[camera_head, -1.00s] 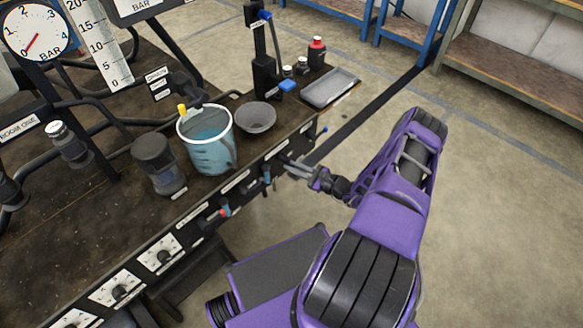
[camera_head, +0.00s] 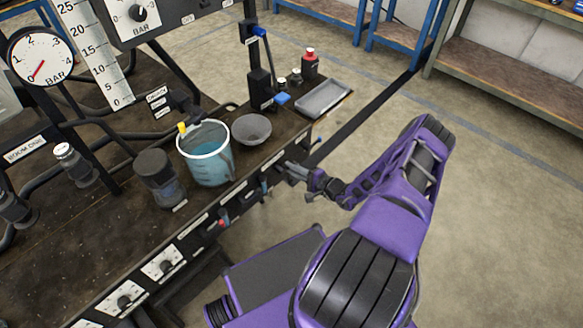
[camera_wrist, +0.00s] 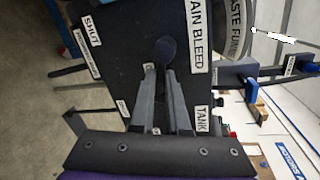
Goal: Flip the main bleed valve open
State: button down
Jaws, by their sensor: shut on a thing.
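The main bleed valve (camera_wrist: 165,49) is a dark, round-ended fitting on the black front panel, beside a label reading "...AIN BLEED" (camera_wrist: 197,38) in the wrist view. My gripper (camera_wrist: 160,70) is at the valve, its two grey fingers shut on the valve's handle. The fingers hide most of the handle, so its exact angle is unclear. Labels "SHUT" (camera_wrist: 91,32) and "TANK" (camera_wrist: 202,119) are on the panel at either side. In the head view my gripper (camera_head: 285,170) reaches the right part of the bench's front panel.
A jug of blue liquid (camera_head: 207,160), a grey bowl (camera_head: 252,129) and a dark lidded cup (camera_head: 160,180) stand near the bench's front edge. A grey tray (camera_head: 323,98) and a red-capped bottle (camera_head: 309,65) are at the far end. Open floor lies right of the bench.

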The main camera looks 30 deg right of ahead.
jog(key=shift+r+n+h+p, duration=0.2)
jog(key=shift+r+n+p, duration=0.05)
jog(key=shift+n+p, duration=0.35)
jog(key=shift+r+n+h+p, duration=0.25)
jog(key=shift+n+p, duration=0.2)
jog(key=shift+n, duration=0.25)
jog(key=shift+d, duration=0.1)
jog(key=c, duration=0.9)
grip_release()
jog(key=shift+s, duration=0.1)
jog(key=p+v, duration=0.1)
jog(key=v, duration=1.6)
jog(key=shift+s, duration=0.2)
